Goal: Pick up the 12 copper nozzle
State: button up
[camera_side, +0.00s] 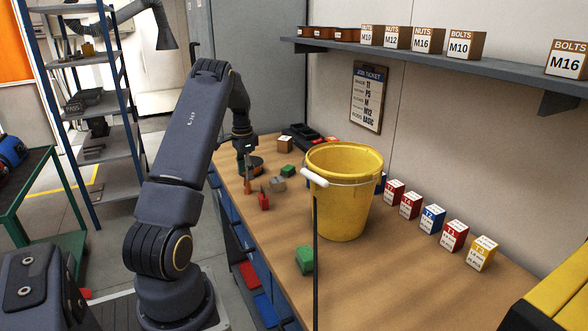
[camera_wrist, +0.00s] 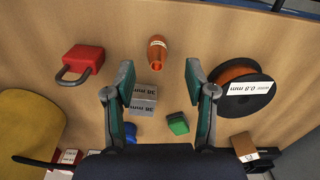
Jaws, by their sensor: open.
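A copper-coloured nozzle (camera_wrist: 157,53) lies on the wooden bench in the wrist view, with a pale band whose marking is too small to read. It lies just beyond my fingertips, roughly centred between them. In the side view a small copper-coloured piece, likely the nozzle (camera_side: 248,187), shows below my gripper (camera_side: 243,158). In the wrist view my gripper (camera_wrist: 163,78) is open, its two green-and-grey fingers wide apart. Nothing is held between the fingers.
Around the nozzle are a red padlock (camera_wrist: 84,59), a grey block marked 38 mm (camera_wrist: 143,100), a green block (camera_wrist: 178,123), a blue piece (camera_wrist: 130,132) and a wire spool (camera_wrist: 225,76). A yellow bucket (camera_side: 343,200) stands near the wall beside labelled boxes (camera_side: 432,218).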

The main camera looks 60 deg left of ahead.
aim_at(248, 193)
jog(key=f, duration=0.5)
jog(key=shift+d+f, duration=0.2)
jog(key=shift+f, duration=0.2)
jog(key=shift+w, duration=0.1)
jog(key=shift+c, duration=0.3)
grip_shut()
